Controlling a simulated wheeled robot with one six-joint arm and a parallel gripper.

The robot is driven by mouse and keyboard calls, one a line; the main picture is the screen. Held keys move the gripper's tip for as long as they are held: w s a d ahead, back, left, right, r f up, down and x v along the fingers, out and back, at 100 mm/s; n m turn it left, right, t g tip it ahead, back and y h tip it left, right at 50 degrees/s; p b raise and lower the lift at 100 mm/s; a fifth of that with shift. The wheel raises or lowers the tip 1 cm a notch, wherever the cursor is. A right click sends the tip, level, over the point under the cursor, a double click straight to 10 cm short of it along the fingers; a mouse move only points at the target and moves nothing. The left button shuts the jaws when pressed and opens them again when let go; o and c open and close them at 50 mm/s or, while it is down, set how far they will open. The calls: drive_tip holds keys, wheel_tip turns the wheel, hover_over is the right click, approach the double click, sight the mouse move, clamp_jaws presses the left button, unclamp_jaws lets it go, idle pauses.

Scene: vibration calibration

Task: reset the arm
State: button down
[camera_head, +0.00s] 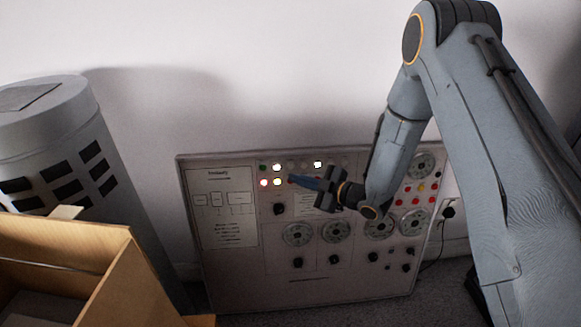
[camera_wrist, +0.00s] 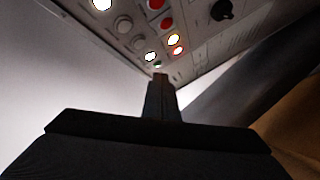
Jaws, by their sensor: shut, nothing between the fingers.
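My arm (camera_head: 400,120) reaches in from the right in the head view, bent down toward a control panel. My gripper (camera_head: 296,179) is shut and empty, its tip pointing left in front of the panel's upper part, close to the lit buttons. In the wrist view my gripper (camera_wrist: 160,78) points at the button rows. Whether the tip touches a button I cannot tell.
The control panel (camera_head: 240,275) leans by the white wall with lit lamps, dials and knobs. A grey cylinder (camera_head: 50,125) with dark slots stands at the left, behind an open wooden box (camera_head: 125,290). A cable (camera_head: 440,245) hangs at the panel's right.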

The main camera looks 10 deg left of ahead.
drive_tip(key=d+r+m+h, duration=0.3)
drive_tip(key=d+m+h, duration=0.2)
drive_tip(key=d, duration=0.5)
drive_tip(key=d+r+m+h, duration=0.3)
drive_tip(key=d+m+h, duration=0.25)
drive_tip(key=d, duration=0.45)
drive_tip(key=s+d+r+m+g+h, duration=0.1)
drive_tip(key=s+d+r+m+g, duration=0.1)
drive_tip(key=s, duration=0.7)
drive_tip(key=s+d+r+m+g+h, duration=0.1)
drive_tip(key=s+d+m, duration=0.3)
drive_tip(key=s, duration=0.6)
drive_tip(key=s+d+r+m+g+h, duration=0.1)
drive_tip(key=s+d+r+m+g, duration=0.2)
drive_tip(key=s, duration=0.6)
drive_tip(key=shift+s+r+m+g, duration=0.15)
drive_tip(key=shift+m+g, duration=0.3)
drive_tip(key=shift+g, duration=0.05)
